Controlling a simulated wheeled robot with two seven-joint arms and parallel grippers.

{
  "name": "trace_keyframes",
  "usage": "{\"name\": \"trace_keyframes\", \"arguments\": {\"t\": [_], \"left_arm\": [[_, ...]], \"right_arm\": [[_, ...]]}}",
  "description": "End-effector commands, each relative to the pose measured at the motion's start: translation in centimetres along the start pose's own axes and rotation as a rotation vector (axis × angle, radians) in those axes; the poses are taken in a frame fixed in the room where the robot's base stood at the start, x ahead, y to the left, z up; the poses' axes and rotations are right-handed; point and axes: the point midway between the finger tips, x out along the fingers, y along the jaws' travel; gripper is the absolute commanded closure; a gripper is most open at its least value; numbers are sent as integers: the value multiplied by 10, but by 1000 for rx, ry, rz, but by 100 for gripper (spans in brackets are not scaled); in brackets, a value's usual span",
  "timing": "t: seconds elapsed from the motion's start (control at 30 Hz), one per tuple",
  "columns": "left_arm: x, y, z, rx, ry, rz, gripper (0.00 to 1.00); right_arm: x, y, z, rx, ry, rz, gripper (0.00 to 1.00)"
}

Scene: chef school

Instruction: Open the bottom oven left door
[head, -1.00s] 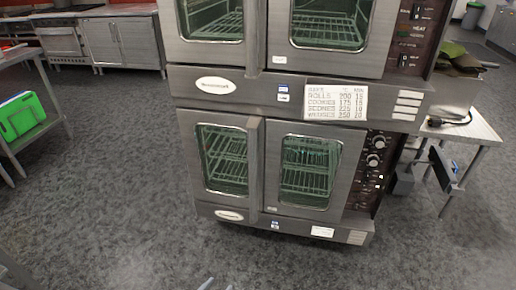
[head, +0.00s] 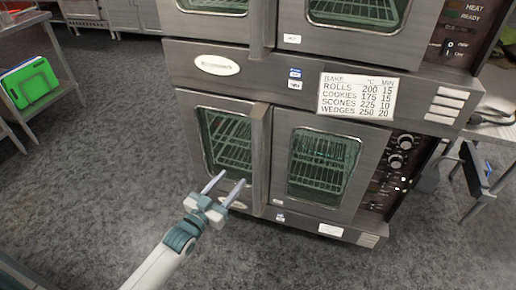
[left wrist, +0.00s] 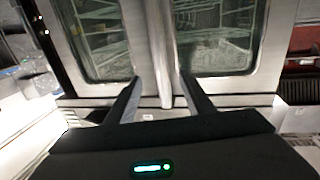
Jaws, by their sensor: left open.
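The bottom oven left door (head: 203,160) is shut, with a glass window (head: 227,142) showing racks inside. A vertical metal handle bar (head: 260,155) runs along its right side, and the bar also shows in the left wrist view (left wrist: 160,50). My left gripper (head: 231,182) is open and empty, in front of the lower part of the door. In the left wrist view its two fingers (left wrist: 160,90) point at the doors, with the lower end of the bar lined up between them. I cannot tell any contact. My right gripper is not in view.
The bottom right door (head: 283,180) is shut, with control knobs (head: 400,150) beside it. The upper oven stands above, with a bake-time sign (head: 357,97) between. A metal table (head: 490,140) is at the right, a shelf with green boards (head: 30,85) at the left. The grey floor is clear.

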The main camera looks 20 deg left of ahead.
Motion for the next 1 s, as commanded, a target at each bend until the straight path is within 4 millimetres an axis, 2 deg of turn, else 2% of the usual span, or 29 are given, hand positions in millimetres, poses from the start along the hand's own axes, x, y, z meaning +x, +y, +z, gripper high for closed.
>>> {"name": "trace_keyframes", "arguments": {"t": [0.2, 0.47, 0.8, 1.0], "left_arm": [[2, 0, 0, 0, 0, 0, 52], [20, 0, -1, 0, 1, -1, 52], [73, 0, -1, 0, 0, -1, 52], [108, 0, -1, 0, 0, 0, 52]], "right_arm": [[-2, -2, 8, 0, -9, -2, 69], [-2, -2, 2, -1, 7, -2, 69], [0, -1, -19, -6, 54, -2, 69], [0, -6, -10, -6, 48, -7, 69]]}}
